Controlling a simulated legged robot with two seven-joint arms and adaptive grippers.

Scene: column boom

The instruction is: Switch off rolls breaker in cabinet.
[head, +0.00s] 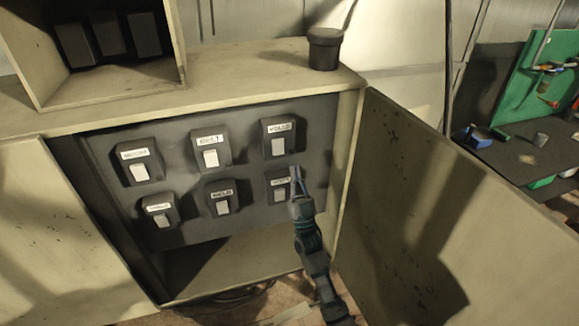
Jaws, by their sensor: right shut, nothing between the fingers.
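The open cabinet (352,115) holds a dark panel (188,141) with several breakers in two rows, each with a pale switch and a white label. The labels are too blurred to tell surely which breaker is the rolls one. The top right breaker (279,146) and bottom middle breaker (222,207) are fully in view. My right gripper (296,176) is shut and empty, in front of the bottom right breaker (278,195) and partly covering its right side. I cannot tell whether it touches that breaker. My left gripper is not in view.
An open cabinet door (400,200) stands close to the right of my right arm; another door (55,235) is at left. A dark cup (324,48) and a box-like shelf (115,82) are on the cabinet top. A cluttered dark table (510,150) is at far right.

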